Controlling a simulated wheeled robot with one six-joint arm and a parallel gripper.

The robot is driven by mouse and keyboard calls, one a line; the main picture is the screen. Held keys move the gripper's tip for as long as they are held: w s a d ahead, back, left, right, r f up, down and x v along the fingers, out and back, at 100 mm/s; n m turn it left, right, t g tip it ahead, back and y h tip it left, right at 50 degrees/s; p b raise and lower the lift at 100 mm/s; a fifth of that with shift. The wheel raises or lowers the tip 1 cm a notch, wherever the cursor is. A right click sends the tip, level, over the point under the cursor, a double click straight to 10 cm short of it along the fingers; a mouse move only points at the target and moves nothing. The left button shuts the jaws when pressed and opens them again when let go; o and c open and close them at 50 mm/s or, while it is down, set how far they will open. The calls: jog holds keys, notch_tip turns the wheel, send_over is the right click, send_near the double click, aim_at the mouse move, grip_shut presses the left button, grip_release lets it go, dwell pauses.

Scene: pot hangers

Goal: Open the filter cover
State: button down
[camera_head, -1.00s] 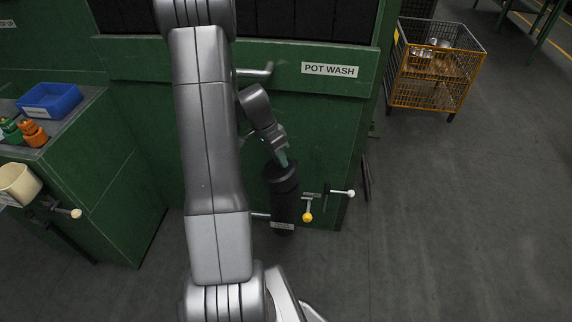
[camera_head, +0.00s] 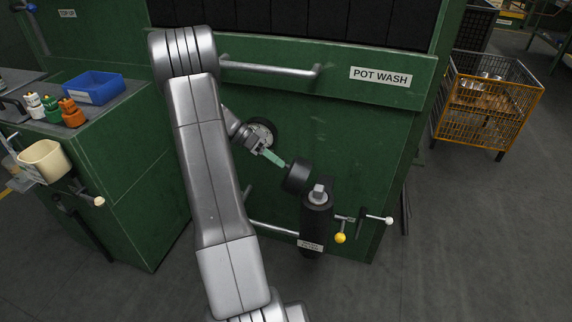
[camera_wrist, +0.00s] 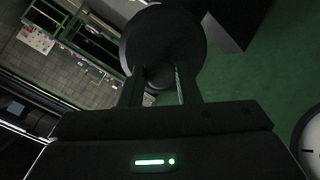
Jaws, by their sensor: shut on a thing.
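The black filter cover (camera_head: 298,174) is a short round cap, off the filter housing and tilted. It is up and left of the housing's top. My gripper (camera_head: 281,161) is shut on it, and its greenish fingers reach the cover from the upper left. In the wrist view the cover (camera_wrist: 163,38) is a dark disc beyond the fingers of my gripper (camera_wrist: 160,82); the exact grip point is dark. The black filter housing (camera_head: 316,226) stands upright, with a grey metal piece (camera_head: 318,192) showing at its top. I cannot tell whether cover and housing still touch at the edge.
The green pot wash cabinet (camera_head: 345,140) is close behind, with a long handle (camera_head: 270,69). A yellow-knobbed lever (camera_head: 341,238) and a white-knobbed lever (camera_head: 388,220) stick out right of the housing. A counter with a blue bin (camera_head: 94,87) is at left.

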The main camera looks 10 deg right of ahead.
jog(key=shift+w+a+f+b, duration=0.45)
jog(key=shift+a+f, duration=0.2)
jog(key=shift+f, duration=0.15)
jog(key=shift+w+a+f+b, duration=0.35)
jog(key=shift+a+f+b, duration=0.1)
jog(key=shift+a+f, duration=0.25)
jog(key=c, duration=1.1)
grip_release()
jog(key=shift+w+d+f, duration=0.1)
jog(key=shift+d, duration=0.05)
jog(key=shift+o, duration=0.2)
jog(key=p+v, duration=0.2)
jog(key=v, duration=1.1)
jog(key=shift+w+a+r+p, duration=0.15)
jog(key=shift+a+r+p, duration=0.1)
jog(key=shift+a+p, duration=0.1)
